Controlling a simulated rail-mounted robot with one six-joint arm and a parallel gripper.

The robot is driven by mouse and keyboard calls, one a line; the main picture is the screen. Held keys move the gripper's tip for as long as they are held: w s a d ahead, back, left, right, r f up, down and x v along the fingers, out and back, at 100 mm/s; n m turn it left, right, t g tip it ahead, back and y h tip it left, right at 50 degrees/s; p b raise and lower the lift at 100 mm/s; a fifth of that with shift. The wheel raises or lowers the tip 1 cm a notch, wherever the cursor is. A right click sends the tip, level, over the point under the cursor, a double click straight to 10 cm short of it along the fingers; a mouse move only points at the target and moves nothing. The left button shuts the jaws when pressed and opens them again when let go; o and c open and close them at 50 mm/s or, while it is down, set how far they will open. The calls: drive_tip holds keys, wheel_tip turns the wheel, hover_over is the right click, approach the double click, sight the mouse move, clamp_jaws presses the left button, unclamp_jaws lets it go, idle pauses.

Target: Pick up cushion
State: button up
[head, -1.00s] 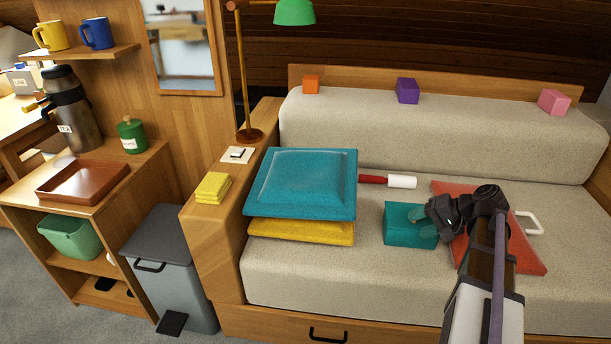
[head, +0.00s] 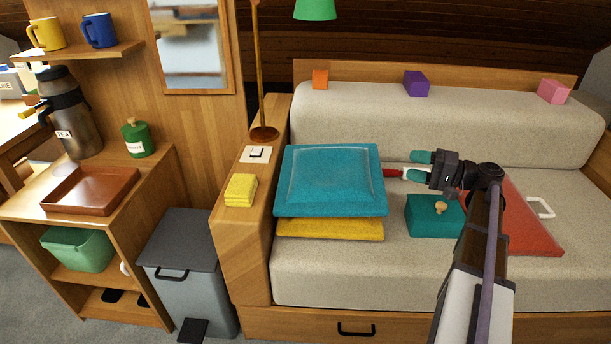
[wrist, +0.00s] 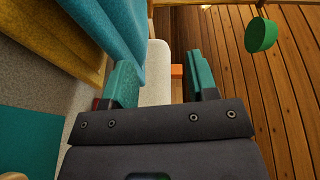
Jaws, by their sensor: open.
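A teal cushion (head: 331,180) lies flat on a yellow cushion (head: 330,228) at the left end of the sofa seat. A red cushion (head: 522,222) lies at the right, partly hidden by my arm. My gripper (head: 418,166) is open and empty, just right of the teal cushion, its teal fingertips pointing left. In the wrist view the teal cushion (wrist: 112,28) and yellow cushion (wrist: 42,35) show at the upper left. The teal cushion edge lies close beyond one finger; I cannot tell if they touch.
A teal box with a wooden knob (head: 432,217) sits on the seat below my gripper. A red-handled roller (head: 392,173) lies behind the gripper. The armrest (head: 247,225) holds a yellow cloth stack (head: 241,189) and a lamp (head: 258,80). Small blocks stand on the backrest.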

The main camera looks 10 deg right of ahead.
drive_tip(key=b, duration=1)
approach(383, 185)
wheel_tip(383, 185, down, 3)
drive_tip(key=w+a, duration=0.1)
drive_tip(key=w, duration=0.2)
drive_tip(key=w+a, duration=0.1)
drive_tip(key=a, duration=0.1)
drive_tip(key=w+a+r+p, duration=0.1)
drive_tip(key=a, duration=0.1)
drive_tip(key=w+a, duration=0.2)
drive_tip(key=shift+a+r+p, duration=0.3)
drive_tip(key=shift+a+p, duration=0.05)
drive_tip(key=shift+s, duration=0.1)
drive_tip(key=shift+c, duration=0.4)
clamp_jaws()
